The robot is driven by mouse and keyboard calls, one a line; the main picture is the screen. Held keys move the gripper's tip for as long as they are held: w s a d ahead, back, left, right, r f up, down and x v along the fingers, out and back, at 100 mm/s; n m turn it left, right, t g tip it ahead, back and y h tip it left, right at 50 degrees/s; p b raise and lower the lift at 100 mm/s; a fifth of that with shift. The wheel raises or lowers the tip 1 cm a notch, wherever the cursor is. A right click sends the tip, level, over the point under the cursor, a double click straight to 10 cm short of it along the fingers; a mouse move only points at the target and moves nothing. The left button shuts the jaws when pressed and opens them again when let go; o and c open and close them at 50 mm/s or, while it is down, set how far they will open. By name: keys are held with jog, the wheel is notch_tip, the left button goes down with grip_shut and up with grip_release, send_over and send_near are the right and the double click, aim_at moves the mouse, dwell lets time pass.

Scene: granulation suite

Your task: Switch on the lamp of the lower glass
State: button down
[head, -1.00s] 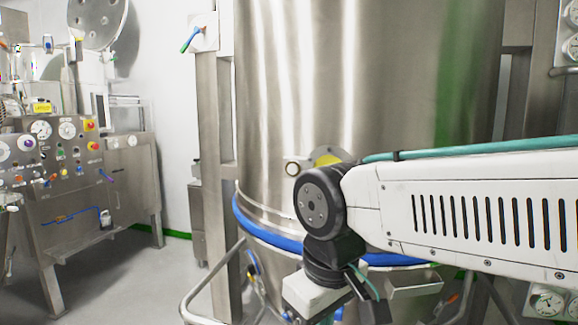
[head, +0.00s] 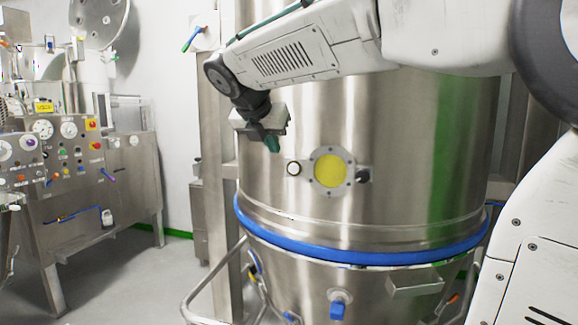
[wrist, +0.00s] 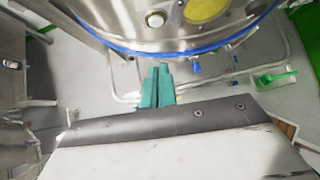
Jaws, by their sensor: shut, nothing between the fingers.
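The lower glass (head: 332,171) is a round yellow sight glass in a bolted metal ring on the steel vessel; it also shows at the top of the wrist view (wrist: 206,10). To its left is a small round white-faced fitting (head: 293,168), also in the wrist view (wrist: 156,19). To its right is a small dark knob (head: 363,175). I cannot tell which of the two belongs to the lamp. My gripper (head: 272,145), with green fingers, is shut and empty. It is up and left of the white-faced fitting, apart from it. The wrist view shows its closed fingers (wrist: 157,88).
The steel vessel (head: 420,150) has a blue band (head: 350,253) below the glass. A tubular rail (head: 205,290) curves around its lower part. A control panel (head: 75,165) with gauges and buttons stands at the left. The floor between is clear.

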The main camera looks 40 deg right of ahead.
send_near(293, 172)
jog(key=shift+x, duration=3)
